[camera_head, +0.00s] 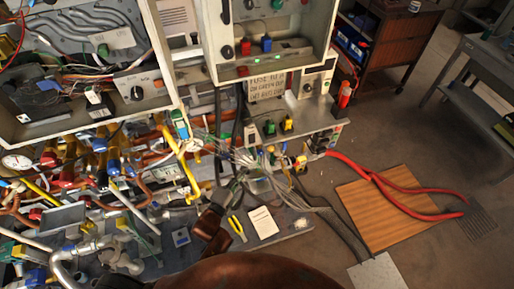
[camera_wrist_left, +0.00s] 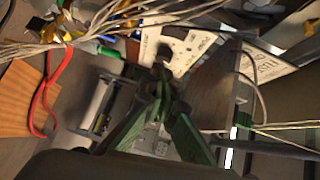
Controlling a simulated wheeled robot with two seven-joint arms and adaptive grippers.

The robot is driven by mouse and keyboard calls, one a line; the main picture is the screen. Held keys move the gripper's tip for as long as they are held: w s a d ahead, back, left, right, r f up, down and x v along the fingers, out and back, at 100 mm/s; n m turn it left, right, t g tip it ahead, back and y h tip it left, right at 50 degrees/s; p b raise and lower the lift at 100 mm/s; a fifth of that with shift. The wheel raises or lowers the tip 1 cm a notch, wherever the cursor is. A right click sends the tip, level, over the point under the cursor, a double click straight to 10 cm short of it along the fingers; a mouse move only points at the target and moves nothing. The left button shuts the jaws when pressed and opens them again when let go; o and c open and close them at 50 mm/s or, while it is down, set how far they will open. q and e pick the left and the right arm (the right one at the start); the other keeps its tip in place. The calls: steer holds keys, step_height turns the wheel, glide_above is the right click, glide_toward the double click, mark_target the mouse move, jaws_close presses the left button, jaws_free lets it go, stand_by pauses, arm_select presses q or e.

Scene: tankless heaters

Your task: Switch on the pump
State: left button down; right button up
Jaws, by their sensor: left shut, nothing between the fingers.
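In the left wrist view, a white plate (camera_wrist_left: 190,42) with small lettering, too blurred to read surely, lies just beyond my left gripper (camera_wrist_left: 160,82). A dark knob or lever (camera_wrist_left: 165,52) shows at its edge, right by the fingertips; I cannot tell whether they touch or which way it is set. The green fingers are together and hold nothing. In the head view my left gripper (camera_head: 238,180) is low in front of the cabinets, among loose wires. A small white plate with a black part (camera_head: 251,134) is just above it. My right gripper is not in view.
Bundled wires (camera_head: 262,165) hang close around the gripper. A grey shelf (camera_head: 305,112) with green and yellow switches is to the right. Pipes and valves (camera_head: 90,165) crowd the left. Red hoses (camera_head: 400,200) lie across a wooden board (camera_head: 375,225) on open floor.

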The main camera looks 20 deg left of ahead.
arm_select(q)
steer(key=b, duration=0.1)
glide_toward(255, 142)
steer(key=w+d, duration=0.2)
steer(key=d, duration=0.1)
steer(key=shift+w+a+f+b, duration=0.1)
steer(key=shift+w+a+b, duration=0.25)
steer(key=shift+w, duration=0.55)
steer(key=shift+w+a+f+b, duration=0.15)
steer(key=shift+w+a, duration=0.4)
steer(key=shift+w, duration=0.35)
